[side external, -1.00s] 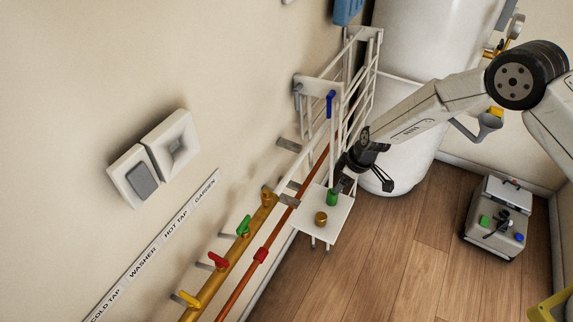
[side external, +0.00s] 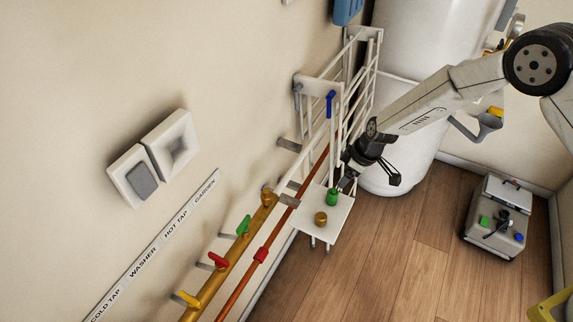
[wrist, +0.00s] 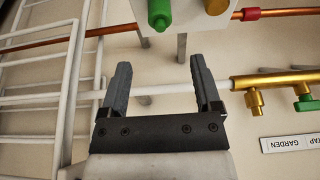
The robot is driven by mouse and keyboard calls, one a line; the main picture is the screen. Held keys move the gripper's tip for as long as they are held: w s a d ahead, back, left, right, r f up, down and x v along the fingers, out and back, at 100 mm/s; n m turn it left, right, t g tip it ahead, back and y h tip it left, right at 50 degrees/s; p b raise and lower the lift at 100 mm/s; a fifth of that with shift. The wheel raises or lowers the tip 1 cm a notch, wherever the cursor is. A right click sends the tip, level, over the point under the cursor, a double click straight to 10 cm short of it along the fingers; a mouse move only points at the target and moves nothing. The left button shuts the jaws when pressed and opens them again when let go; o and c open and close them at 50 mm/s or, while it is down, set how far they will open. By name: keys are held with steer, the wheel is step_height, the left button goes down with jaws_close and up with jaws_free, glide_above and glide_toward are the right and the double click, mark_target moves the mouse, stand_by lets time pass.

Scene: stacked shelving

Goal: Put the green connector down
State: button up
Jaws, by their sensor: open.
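The green connector (side external: 332,197) stands upright on the small white shelf (side external: 338,222), beside a brass connector (side external: 321,218). In the wrist view the green connector (wrist: 159,14) shows at the top edge, partly cut off, beyond the fingertips. The brass connector (wrist: 215,6) is to its right there. My gripper (side external: 346,184) is just behind and right of the green connector in the side view. Its two fingers (wrist: 161,72) are spread apart with nothing between them, and the green connector is clear of them.
A white wire rack (side external: 362,90) rises behind the shelf, with a blue-handled part (side external: 330,104) on it. A copper pipe (side external: 240,288) and a brass manifold (side external: 225,259) with coloured taps run along the wall at left. A wheeled box (side external: 496,222) stands on open floor at right.

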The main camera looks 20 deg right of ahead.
steer(key=s+d+r+m+h, duration=0.1)
steer(key=s+d+r+m, duration=0.1)
steer(key=s+d+r, duration=0.3)
steer(key=s+d+r+m, duration=0.2)
steer(key=s+d+r, duration=0.15)
steer(key=r, duration=0.35)
steer(key=s+d+r+m, duration=0.2)
steer(key=s+d+r, duration=0.1)
steer(key=s, duration=0.4)
steer(key=s+d+r+m+h, duration=0.1)
steer(key=s+d+r+m, duration=0.2)
steer(key=s, duration=0.5)
steer(key=shift+s+d+r, duration=0.15)
steer(key=shift+d+r, duration=0.05)
steer(key=shift+d, duration=0.35)
